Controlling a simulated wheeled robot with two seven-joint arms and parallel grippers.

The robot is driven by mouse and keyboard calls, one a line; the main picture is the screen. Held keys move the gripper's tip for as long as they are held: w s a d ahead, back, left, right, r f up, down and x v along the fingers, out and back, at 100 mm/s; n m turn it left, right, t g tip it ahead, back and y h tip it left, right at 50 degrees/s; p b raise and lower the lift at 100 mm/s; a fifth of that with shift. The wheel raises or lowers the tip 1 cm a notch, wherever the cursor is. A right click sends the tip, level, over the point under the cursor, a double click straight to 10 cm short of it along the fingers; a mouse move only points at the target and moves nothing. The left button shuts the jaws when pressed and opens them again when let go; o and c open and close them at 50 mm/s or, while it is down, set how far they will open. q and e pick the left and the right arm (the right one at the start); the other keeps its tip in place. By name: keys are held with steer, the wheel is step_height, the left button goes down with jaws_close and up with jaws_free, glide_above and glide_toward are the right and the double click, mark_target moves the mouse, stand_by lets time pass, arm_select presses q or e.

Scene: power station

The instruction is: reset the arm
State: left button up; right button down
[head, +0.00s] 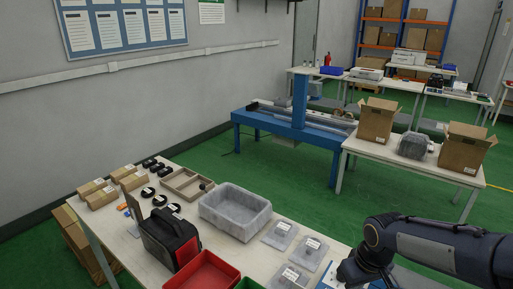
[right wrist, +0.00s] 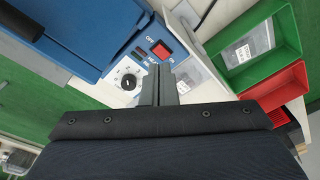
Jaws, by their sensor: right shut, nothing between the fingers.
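My right arm (head: 430,245) reaches in from the lower right in the head view, and its gripper end is cut off at the bottom edge there. In the right wrist view my right gripper (right wrist: 158,88) is shut and empty. Its fingertips are in front of a blue device (right wrist: 92,35) with a white panel, a red switch (right wrist: 160,50) marked OFF and ON, and a round dial (right wrist: 128,82). I cannot tell whether the fingers touch the panel. My left gripper is not in view.
A green bin (right wrist: 250,48) and a red bin (right wrist: 285,88) lie right of the device. The table holds a grey tub (head: 235,212), a black and red case (head: 170,238), cardboard boxes (head: 100,195) and bagged parts (head: 310,250). Green floor is open beyond the table.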

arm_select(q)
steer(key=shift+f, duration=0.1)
arm_select(e)
steer(key=s+a+r+m+t+y, duration=0.1)
steer(key=s+r+m+t, duration=0.1)
steer(key=s, duration=0.7)
steer(key=s+a+r+m+t+y, duration=0.2)
steer(key=s+r, duration=0.3)
steer(key=s, duration=0.4)
steer(key=shift+a+m, duration=0.2)
steer(key=shift+m, duration=0.1)
steer(key=shift+w+r, duration=0.1)
steer(key=shift+r, duration=0.05)
steer(key=w+d+m+g+h+p, duration=0.1)
steer(key=w+d+m+g+p, duration=0.15)
steer(key=w, duration=0.85)
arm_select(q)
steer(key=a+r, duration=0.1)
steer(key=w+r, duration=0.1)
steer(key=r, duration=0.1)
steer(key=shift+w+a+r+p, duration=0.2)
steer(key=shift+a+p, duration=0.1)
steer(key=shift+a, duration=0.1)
arm_select(e)
steer(key=w+a+f+m+g+h, duration=0.2)
steer(key=w+f, duration=0.6)
steer(key=w, duration=0.5)
steer(key=shift+m+g+h, duration=0.35)
steer(key=shift+m+h, duration=0.05)
steer(key=shift+m, duration=0.15)
